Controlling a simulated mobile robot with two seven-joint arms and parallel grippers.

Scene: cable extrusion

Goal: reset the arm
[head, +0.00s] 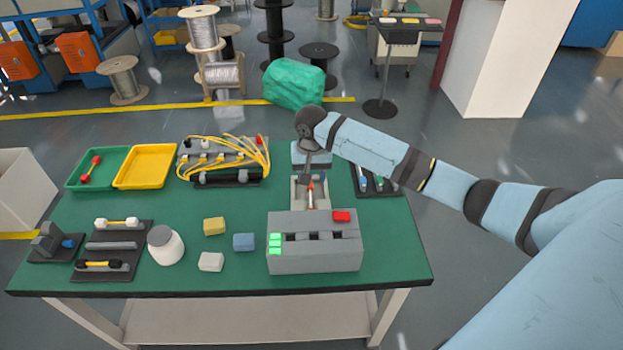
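My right arm (385,163) reaches in from the right over the green table. Its wrist bends down behind the grey box. My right gripper (307,180) points down over a small pale tray (297,196) behind the grey machine box (315,253). A thin item with an orange-red tip (311,187) stands at or just below the fingers. I cannot tell whether the fingers touch it or are open or shut. My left gripper is not in view.
The green table (370,270) holds a cable rack (223,160), a yellow tray (146,166), a green tray (82,183), a white jar (165,246), small blocks and a dark tool holder (382,189). Its right front corner is clear.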

